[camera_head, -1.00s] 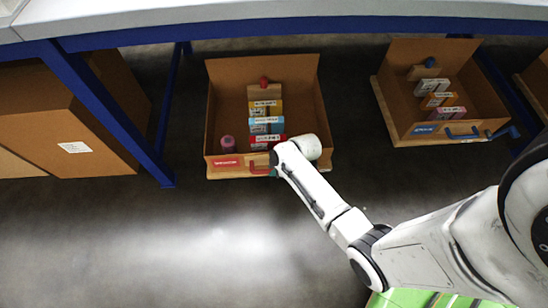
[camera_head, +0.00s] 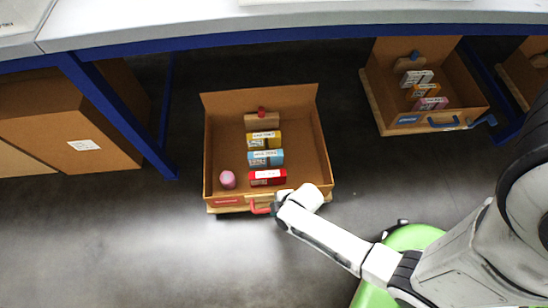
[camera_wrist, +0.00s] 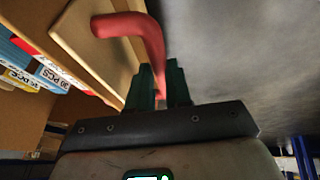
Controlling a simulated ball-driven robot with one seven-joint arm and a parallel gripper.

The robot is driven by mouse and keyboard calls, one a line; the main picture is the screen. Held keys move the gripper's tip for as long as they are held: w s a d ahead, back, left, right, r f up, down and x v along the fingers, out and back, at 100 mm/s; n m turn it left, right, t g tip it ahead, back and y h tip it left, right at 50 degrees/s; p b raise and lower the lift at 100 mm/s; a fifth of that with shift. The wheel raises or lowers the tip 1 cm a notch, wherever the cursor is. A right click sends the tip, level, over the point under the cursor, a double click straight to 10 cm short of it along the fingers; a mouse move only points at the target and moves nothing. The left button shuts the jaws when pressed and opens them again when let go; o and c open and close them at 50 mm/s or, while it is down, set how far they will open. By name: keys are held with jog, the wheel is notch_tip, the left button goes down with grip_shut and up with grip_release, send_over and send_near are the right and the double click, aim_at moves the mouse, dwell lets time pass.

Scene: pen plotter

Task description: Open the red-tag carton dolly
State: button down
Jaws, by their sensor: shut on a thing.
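My gripper (camera_head: 277,209) is at this handle. In the wrist view the green fingers (camera_wrist: 159,88) are closed around the end of the red handle (camera_wrist: 135,27). The carton holds yellow, blue and red boxes, a pink item (camera_head: 228,179) and a wooden block with a red knob.
A blue-tag carton dolly (camera_head: 373,95) with a blue handle stands at the right under the table. The table (camera_head: 200,27) has blue legs. Brown closed cartons (camera_head: 60,120) stand at the left.

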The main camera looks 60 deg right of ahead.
jog(key=s+a+p, duration=0.2)
jog(key=s+a, duration=0.6)
jog(key=a, duration=0.3)
jog(key=shift+s, duration=0.35)
jog(key=c, duration=1.1)
grip_release()
jog(key=shift+o, duration=0.2)
jog(key=p+v, duration=0.5)
jog(key=v, duration=0.5)
jog(key=shift+r, duration=0.3)
